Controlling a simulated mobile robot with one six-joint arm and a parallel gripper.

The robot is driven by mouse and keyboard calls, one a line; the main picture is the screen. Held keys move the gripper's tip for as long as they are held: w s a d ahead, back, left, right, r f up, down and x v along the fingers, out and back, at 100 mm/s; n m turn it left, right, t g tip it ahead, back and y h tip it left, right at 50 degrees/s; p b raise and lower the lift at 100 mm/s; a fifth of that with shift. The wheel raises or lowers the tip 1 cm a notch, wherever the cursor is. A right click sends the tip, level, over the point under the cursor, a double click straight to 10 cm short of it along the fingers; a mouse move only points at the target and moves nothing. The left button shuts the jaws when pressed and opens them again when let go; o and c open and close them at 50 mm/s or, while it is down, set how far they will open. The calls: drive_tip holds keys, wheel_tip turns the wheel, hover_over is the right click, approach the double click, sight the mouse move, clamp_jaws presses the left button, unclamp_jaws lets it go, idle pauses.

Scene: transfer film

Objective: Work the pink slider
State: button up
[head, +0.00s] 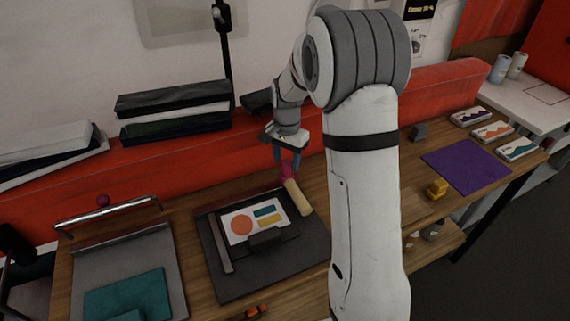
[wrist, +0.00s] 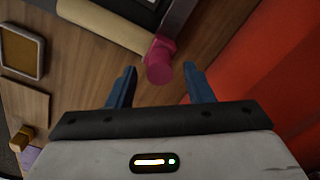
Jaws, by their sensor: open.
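The pink slider (wrist: 159,62) shows in the wrist view just beyond my open fingertips, roughly midway between them. It touches or nearly touches the end of a cream roller (wrist: 100,24) and a grey rail (wrist: 180,12). In the head view the pink slider (head: 286,171) sits at the back right corner of a dark press board (head: 310,262), by the cream roller (head: 298,197). My gripper (head: 287,165) is above it, with blue fingers pointing down.
A card with coloured shapes (head: 254,222) lies on the board. A metal tray with a teal sheet (head: 127,296) is at left. A red panel (head: 160,159) runs behind the table.

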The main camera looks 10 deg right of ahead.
drive_tip(key=shift+f, duration=1.35)
drive_tip(key=shift+c, duration=0.6)
